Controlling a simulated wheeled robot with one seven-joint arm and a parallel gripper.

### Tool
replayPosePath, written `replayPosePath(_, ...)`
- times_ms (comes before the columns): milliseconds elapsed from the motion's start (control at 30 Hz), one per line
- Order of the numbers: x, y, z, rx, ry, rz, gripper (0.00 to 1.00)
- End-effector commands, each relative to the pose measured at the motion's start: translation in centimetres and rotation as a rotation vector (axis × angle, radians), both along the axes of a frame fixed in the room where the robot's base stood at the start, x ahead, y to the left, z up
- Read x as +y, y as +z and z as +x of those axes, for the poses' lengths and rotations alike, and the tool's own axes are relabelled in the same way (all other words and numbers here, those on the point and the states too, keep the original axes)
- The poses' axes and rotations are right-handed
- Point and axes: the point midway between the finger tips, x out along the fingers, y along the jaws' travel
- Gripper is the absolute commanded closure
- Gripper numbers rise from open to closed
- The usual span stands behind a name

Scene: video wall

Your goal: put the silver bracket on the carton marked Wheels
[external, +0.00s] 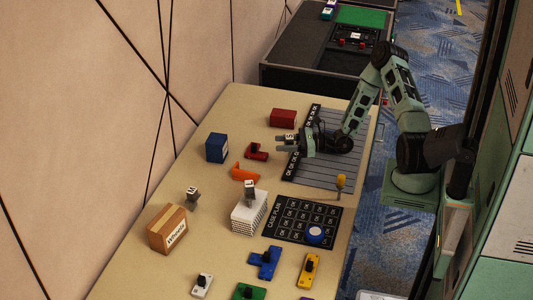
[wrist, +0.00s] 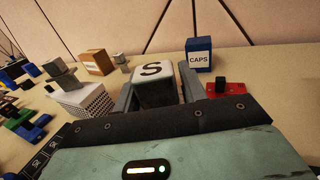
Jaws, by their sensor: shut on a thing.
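The silver bracket (wrist: 154,84), a grey piece with a black S on its top face, sits between the fingers of my gripper (wrist: 156,92). In the external view my gripper (external: 283,143) is shut on it above the far part of the table, left of the grey slatted mat. The bracket's lower part is hidden in the wrist view. The brown carton marked Wheels (external: 168,236) stands at the table's near left; it also shows in the wrist view (wrist: 98,61), ahead and to the left. Its top looks bare.
A white perforated box (external: 249,215) with a grey piece on it stands right of the carton. Another grey piece (external: 192,199) marked M stands behind the carton. A blue box marked CAPS (wrist: 199,55), a red part (external: 257,153) and an orange part (external: 244,172) are near my gripper.

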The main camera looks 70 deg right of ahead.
Motion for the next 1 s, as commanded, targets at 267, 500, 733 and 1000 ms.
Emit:
replayPosePath(267, 7.6, 0.1, 10.4, 0.002, 0.268, -0.012, 0.87)
replayPosePath(500, 17.4, 2.5, 17.7, 0.003, 0.476, -0.016, 0.87)
replayPosePath(733, 28.0, 5.8, 22.1, 0.0, 0.642, -0.016, 0.87)
replayPosePath(1000, 39.2, 10.1, 23.8, -0.007, 0.789, -0.007, 0.87)
